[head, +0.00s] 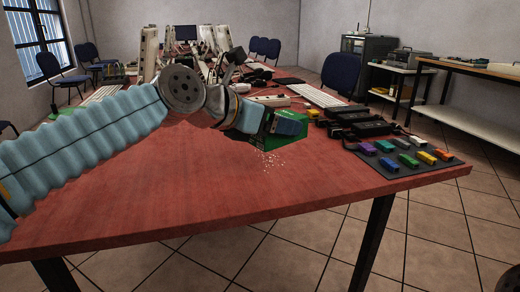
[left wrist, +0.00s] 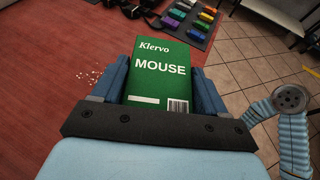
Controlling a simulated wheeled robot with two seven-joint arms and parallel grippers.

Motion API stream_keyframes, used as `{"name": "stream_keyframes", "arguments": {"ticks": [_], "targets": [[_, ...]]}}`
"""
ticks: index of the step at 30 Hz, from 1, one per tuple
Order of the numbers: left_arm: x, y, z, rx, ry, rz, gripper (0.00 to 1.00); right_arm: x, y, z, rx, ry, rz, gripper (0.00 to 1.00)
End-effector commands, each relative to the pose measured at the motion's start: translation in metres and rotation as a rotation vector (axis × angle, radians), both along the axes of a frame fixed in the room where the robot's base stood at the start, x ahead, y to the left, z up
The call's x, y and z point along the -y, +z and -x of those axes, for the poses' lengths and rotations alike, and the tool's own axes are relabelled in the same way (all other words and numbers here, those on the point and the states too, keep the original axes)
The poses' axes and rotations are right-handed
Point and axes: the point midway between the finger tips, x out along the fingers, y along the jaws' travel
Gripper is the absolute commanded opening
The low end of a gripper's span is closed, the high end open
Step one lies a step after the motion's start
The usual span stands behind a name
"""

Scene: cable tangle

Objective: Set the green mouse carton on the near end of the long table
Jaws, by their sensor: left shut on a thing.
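The green mouse carton (left wrist: 162,72) is in my left gripper, with its printed face "Klervo MOUSE" toward the left wrist camera. My left gripper (left wrist: 160,85) has its blue fingers shut on the carton's two sides. In the head view the carton (head: 268,143) is partly hidden behind my left gripper (head: 276,126), over the near part of the long table (head: 190,195). I cannot tell whether its bottom touches the tabletop. My right gripper is not in view.
A dark mat (head: 392,178) with several coloured small blocks lies at the table's right corner. Black adapters (head: 362,130) and a white keyboard (head: 316,95) lie behind it. Pale crumbs (head: 270,161) lie below the carton. The near tabletop is otherwise clear.

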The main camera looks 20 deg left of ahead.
Motion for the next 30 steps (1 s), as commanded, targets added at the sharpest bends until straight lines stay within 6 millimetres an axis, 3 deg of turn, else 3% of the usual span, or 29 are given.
{"name": "stream_keyframes", "arguments": {"ticks": [5, 10, 19, 25, 30], "targets": [[-0.014, -0.028, -0.051, -0.004, 0.002, 0.000, 0.40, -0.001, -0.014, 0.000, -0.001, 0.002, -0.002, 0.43], [-0.022, -0.062, -0.077, -0.001, 0.003, 0.000, 0.40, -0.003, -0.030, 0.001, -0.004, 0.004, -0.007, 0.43], [-0.027, -0.082, -0.094, -0.002, 0.002, 0.001, 0.40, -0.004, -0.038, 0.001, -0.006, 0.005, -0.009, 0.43], [-0.027, -0.114, -0.096, -0.001, 0.001, -0.001, 0.40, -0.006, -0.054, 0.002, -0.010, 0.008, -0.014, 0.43], [-0.027, -0.112, -0.096, 0.001, 0.001, 0.000, 0.40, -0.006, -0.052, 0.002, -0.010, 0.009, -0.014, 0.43]]}}
